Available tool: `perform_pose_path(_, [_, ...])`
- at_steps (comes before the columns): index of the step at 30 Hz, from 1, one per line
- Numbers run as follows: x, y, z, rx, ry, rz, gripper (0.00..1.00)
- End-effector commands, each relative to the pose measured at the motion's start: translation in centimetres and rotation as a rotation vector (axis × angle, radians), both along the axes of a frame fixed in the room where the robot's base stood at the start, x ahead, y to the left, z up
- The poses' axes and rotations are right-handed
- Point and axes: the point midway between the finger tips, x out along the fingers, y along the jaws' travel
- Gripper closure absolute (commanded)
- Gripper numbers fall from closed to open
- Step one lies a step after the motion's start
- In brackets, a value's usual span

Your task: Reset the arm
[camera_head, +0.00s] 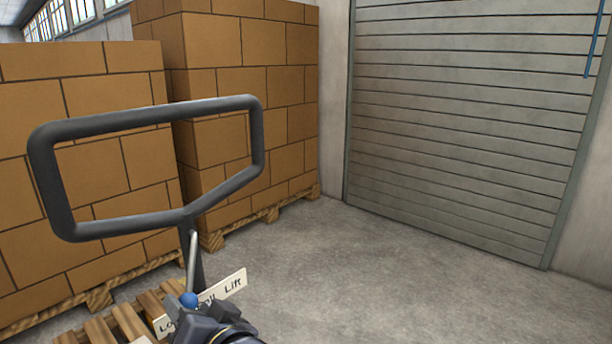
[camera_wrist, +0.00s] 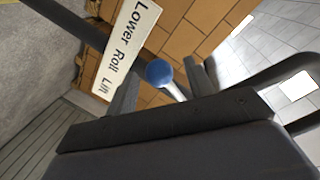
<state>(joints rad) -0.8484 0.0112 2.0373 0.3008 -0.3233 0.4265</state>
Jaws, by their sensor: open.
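My gripper (camera_head: 205,322) is at the bottom of the head view, close below a lever with a blue knob (camera_head: 188,299). In the wrist view my gripper (camera_wrist: 164,80) is open, with one finger on each side of the blue knob (camera_wrist: 158,73) and its metal rod. I cannot tell whether the fingers touch the knob or rod. A pale label (camera_wrist: 127,45) reading "Lower Roll Lift" is beside the knob. In the head view the label (camera_head: 230,286) is partly hidden behind the lever.
A black tube handle frame (camera_head: 150,222) rises on a post just beyond the lever. Stacked brown boxes (camera_head: 230,50) stand on wooden pallets (camera_head: 125,322) at the left. A grey shutter door (camera_head: 460,120) closes the back right. The concrete floor (camera_head: 400,280) is clear at the right.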

Motion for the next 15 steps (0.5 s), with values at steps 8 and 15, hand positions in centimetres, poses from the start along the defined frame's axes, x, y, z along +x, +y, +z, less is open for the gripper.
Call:
perform_pose_path(8, [1.8, 1.7, -0.5, 0.0, 0.0, 0.0, 0.49])
perform_pose_path(15, [2.0, 1.8, -0.5, -0.005, -0.005, 0.0, 0.49])
